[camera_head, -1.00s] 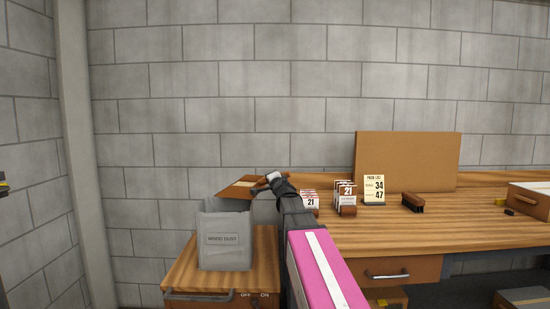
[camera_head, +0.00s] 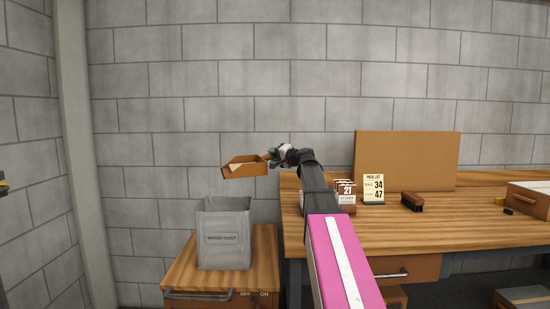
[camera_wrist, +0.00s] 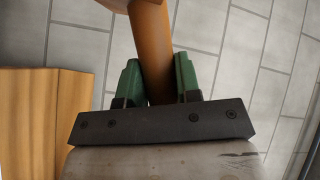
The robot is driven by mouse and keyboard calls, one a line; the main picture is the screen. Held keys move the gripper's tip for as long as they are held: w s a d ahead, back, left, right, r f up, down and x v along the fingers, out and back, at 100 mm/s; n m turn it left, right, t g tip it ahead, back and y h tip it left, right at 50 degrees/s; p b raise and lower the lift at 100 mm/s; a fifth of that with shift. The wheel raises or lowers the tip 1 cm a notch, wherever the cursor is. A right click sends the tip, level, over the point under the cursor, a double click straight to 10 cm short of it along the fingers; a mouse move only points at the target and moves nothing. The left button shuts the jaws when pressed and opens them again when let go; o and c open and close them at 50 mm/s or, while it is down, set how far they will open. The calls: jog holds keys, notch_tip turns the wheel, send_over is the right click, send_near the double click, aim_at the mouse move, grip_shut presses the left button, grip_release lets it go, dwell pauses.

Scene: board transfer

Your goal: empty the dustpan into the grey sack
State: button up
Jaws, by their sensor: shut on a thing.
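The dustpan (camera_head: 246,167) is a brown pan with some pale material showing inside. It is in the air above the grey sack and a little to the right of its middle, clear of its rim. My gripper (camera_head: 274,157) is shut on its handle; in the wrist view the green fingers (camera_wrist: 158,82) stand on either side of the orange-brown handle (camera_wrist: 150,45). The grey sack (camera_head: 223,240), labelled WOOD DUST, stands upright and open on a small wooden cabinet. The pan's body is mostly out of the wrist view.
The small cabinet (camera_head: 190,275) has a handle and an OFF/ON marking. To the right, the workbench (camera_head: 450,232) carries calendar-like cards (camera_head: 346,190), a pick list sign (camera_head: 374,189), a brush (camera_head: 412,201) and a brown board (camera_head: 408,160).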

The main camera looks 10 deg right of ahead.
jog(key=shift+s+a+r+n+g+h, duration=0.1)
jog(key=shift+a+r+n+g+h, duration=0.25)
jog(key=shift+a+r+n, duration=0.6)
jog(key=shift+a+r+n+g+h, duration=0.25)
jog(key=shift+a+r+n+h, duration=0.3)
jog(key=shift+a+r, duration=0.5)
jog(key=a+r+n+h, duration=0.2)
jog(key=a+r+n, duration=0.1)
jog(key=a, duration=0.4)
jog(key=s+a+r+n+g+h, duration=0.1)
jog(key=a+r+n+h, duration=0.1)
jog(key=a, duration=0.6)
jog(key=shift+r+n+g+h, duration=0.3)
jog(key=shift+r+n, duration=0.2)
jog(key=shift+r, duration=0.2)
